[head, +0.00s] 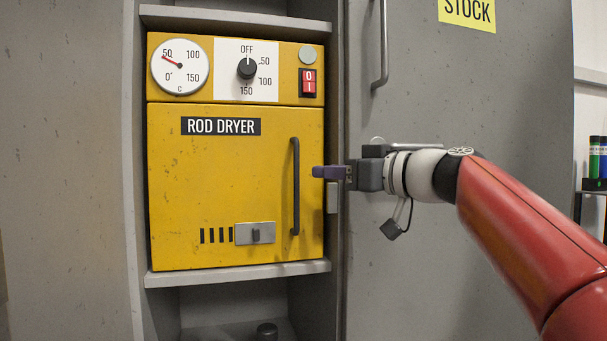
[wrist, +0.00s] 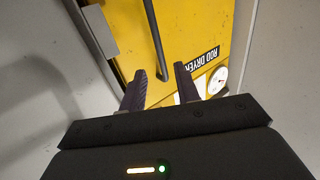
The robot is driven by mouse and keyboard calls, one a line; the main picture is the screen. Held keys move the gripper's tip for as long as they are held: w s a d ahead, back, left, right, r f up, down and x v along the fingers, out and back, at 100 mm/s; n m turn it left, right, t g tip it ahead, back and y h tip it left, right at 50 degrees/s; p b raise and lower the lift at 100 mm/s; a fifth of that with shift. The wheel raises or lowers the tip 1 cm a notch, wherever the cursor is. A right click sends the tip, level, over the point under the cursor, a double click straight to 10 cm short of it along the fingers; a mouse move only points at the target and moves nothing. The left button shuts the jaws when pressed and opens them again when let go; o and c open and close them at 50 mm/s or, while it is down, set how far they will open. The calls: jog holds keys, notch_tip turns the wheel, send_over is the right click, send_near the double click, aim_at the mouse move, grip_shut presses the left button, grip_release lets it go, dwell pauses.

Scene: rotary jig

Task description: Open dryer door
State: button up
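The yellow rod dryer door (head: 215,180) is shut and sits in a grey cabinet bay in the head view. Its dark vertical handle bar (head: 295,187) runs along the door's right side. My gripper (head: 318,172) is just right of the handle at upper-middle height and looks apart from it. In the wrist view my gripper (wrist: 160,84) has two purple fingers spread with a gap between them. The handle (wrist: 155,40) shows beyond the fingertips, roughly in line with the gap. Nothing is between the fingers.
Above the door is a panel with a gauge (head: 180,66), a black dial (head: 247,68) and a red switch (head: 308,83). A grey door (head: 430,60) with its own handle (head: 382,45) stands to the right, behind my arm. Shelf edges (head: 240,274) bound the dryer.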

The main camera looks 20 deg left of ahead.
aim_at(302, 170)
jog(key=p+x, duration=0.2)
jog(key=x, duration=0.5)
jog(key=shift+w+a, duration=0.1)
jog(key=shift+a, duration=0.05)
grip_shut()
